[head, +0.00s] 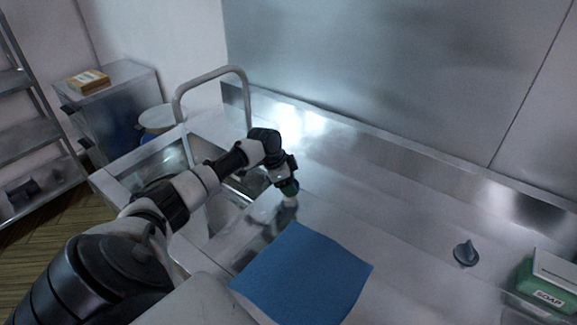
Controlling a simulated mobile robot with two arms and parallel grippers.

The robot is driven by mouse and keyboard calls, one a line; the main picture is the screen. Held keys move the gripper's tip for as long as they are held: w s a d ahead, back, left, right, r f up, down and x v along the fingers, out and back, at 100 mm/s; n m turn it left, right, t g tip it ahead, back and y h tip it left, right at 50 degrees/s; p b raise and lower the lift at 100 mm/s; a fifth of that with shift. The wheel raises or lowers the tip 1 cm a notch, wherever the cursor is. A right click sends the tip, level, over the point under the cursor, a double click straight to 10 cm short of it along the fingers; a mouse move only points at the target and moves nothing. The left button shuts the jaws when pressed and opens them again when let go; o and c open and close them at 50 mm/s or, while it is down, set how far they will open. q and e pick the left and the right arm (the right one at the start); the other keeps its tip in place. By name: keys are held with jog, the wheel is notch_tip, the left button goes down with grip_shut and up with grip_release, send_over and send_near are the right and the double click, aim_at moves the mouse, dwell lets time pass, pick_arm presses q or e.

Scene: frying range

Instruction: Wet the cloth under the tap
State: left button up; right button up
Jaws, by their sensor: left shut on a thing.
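The blue cloth (308,278) is a flat, slightly wavy sheet in the lower middle of the head view, over the steel counter. My left gripper (289,203) is shut at the cloth's far corner. The fingertips are small and blurred, so the exact grip is hard to see. The tap (212,75) is a tall grey arch behind the sink, to the left of my left gripper. The sink (118,178) is left of the cloth, partly hidden by my left arm. I see no water stream. My right gripper is out of view.
A grey knob-shaped piece (465,254) stands on the counter at the right. A green soap box (547,285) is at the right edge. A steel wall panel (380,80) closes the back. The counter (400,225) between the cloth and the knob is clear.

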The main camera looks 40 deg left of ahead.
pick_arm(q)
jog(key=shift+r, duration=0.1)
jog(key=o, duration=0.9)
jog(key=b+v, duration=0.2)
jog(key=v, duration=0.8)
jog(key=shift+s+a+r, duration=0.1)
jog(key=shift+a+r, duration=0.1)
jog(key=shift+r, duration=0.1)
